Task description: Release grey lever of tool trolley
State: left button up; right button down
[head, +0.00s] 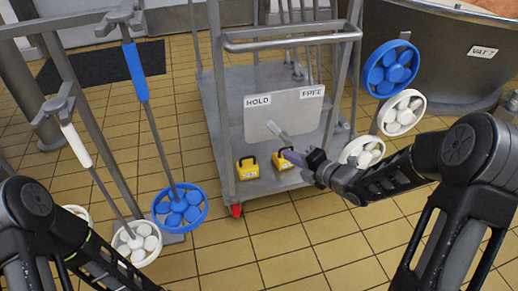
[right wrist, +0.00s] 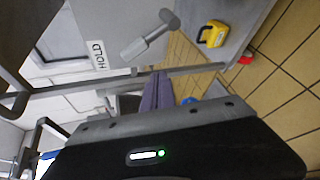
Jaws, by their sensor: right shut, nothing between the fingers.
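The tool trolley (head: 232,128) stands in the middle of the head view. Its upright grey plate (head: 258,128) has a HOLD label on the left and a FREE label on the right. The short grey lever (head: 281,131) sticks out from the plate between and below the labels; it also shows in the right wrist view (right wrist: 148,40). My right gripper (head: 293,156), with purple fingers, is just below and right of the lever. In the right wrist view its fingers (right wrist: 158,86) are shut and empty, apart from the lever. My left gripper is out of view.
Two yellow padlock-shaped weights (head: 248,169) are low at the trolley's front. White and blue handwheels (head: 390,68) stand right of it, others (head: 180,208) left. A vat (head: 437,55) is at the back right. Tiled floor in front is clear.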

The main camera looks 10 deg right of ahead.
aim_at(278, 133)
jog(key=shift+s+a+r+n+y, duration=0.15)
jog(key=shift+a+n, duration=0.1)
jog(key=shift+n, duration=0.5)
jog(key=shift+w+a+r+n+y, duration=0.15)
jog(key=shift+a+n+y, duration=0.1)
jog(key=shift+n, duration=0.55)
jog(key=shift+s+a+r+n+y, duration=0.15)
jog(key=shift+a+n, duration=0.1)
jog(key=shift+n, duration=0.5)
jog(key=b+x, duration=0.2)
jog(key=x, duration=0.8)
jog(key=d+r, duration=0.1)
jog(key=w+d+r, duration=0.1)
jog(key=d, duration=0.1)
jog(key=shift+w+d, duration=0.1)
jog(key=shift+d, duration=0.05)
